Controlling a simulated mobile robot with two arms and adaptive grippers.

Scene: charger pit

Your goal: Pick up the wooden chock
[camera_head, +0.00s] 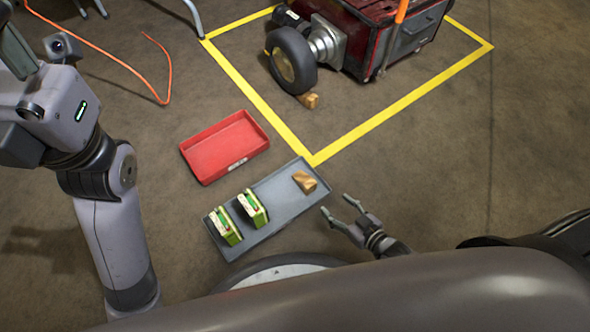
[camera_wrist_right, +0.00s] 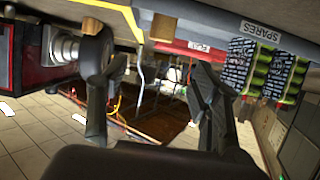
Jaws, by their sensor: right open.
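A small tan wooden chock (camera_head: 304,181) lies on the right end of a grey tray (camera_head: 272,187) on the floor. It also shows near the top of the right wrist view (camera_wrist_right: 164,25). A second wooden chock (camera_head: 309,101) sits on the floor against the cart's wheel. My right gripper (camera_head: 336,205) is open and empty, just right of the grey tray and apart from the chock on it. Its two dark fingers are spread wide in the right wrist view (camera_wrist_right: 160,66). My left arm shows at the left, but its fingers are not visible.
Two green-and-yellow battery packs (camera_head: 239,216) stand on the tray's left part. A red tray (camera_head: 225,147) lies behind it. A red cart (camera_head: 378,35) with a black wheel (camera_head: 291,60) stands inside yellow floor lines. An orange cable (camera_head: 120,63) lies upper left. Floor at right is clear.

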